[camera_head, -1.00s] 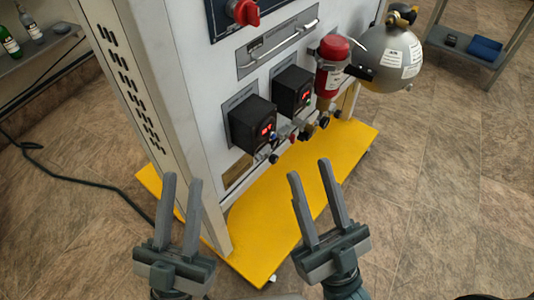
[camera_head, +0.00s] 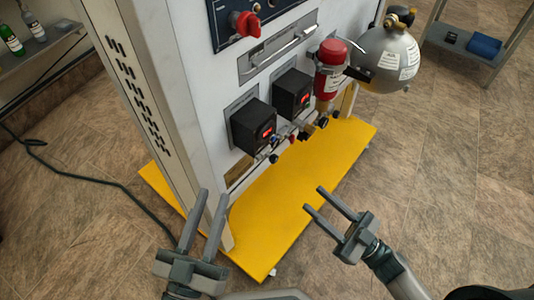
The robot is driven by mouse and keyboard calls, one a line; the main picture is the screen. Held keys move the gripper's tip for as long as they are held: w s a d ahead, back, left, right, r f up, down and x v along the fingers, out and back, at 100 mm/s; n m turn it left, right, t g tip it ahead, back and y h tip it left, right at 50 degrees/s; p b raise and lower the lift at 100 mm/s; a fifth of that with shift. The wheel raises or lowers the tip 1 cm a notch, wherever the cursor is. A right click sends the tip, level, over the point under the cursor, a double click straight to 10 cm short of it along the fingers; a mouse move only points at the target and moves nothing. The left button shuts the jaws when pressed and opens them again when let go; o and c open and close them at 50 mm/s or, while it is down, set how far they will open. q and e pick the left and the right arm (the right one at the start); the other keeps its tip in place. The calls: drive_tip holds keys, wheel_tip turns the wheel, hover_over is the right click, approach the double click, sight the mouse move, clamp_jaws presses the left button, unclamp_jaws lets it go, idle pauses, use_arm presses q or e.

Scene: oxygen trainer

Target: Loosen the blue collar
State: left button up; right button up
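The trainer's panel carries a row of small valves and fittings (camera_head: 288,142) below two black boxes with red displays. A small bluish part (camera_head: 273,141) shows among these fittings under the left box; it is too small to tell whether it is the blue collar. My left gripper (camera_head: 212,194) is open and empty, in front of the cabinet's lower corner, left of and below the fittings. My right gripper (camera_head: 313,198) is open and empty, below and right of the fittings, its fingers pointing up and left. Neither gripper touches the fittings.
The two black display boxes (camera_head: 252,126) (camera_head: 292,93) jut from the panel. A red cylinder (camera_head: 331,68) and a silver tank (camera_head: 390,58) hang to the right. A yellow base plate (camera_head: 285,215) juts out below. A black cable (camera_head: 95,183) lies on the floor at left.

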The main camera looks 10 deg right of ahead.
drive_tip(key=shift+a+r, duration=0.1)
drive_tip(key=x, duration=1.7)
drive_tip(key=shift+w, duration=0.15)
drive_tip(key=shift+r, duration=0.1)
clamp_jaws()
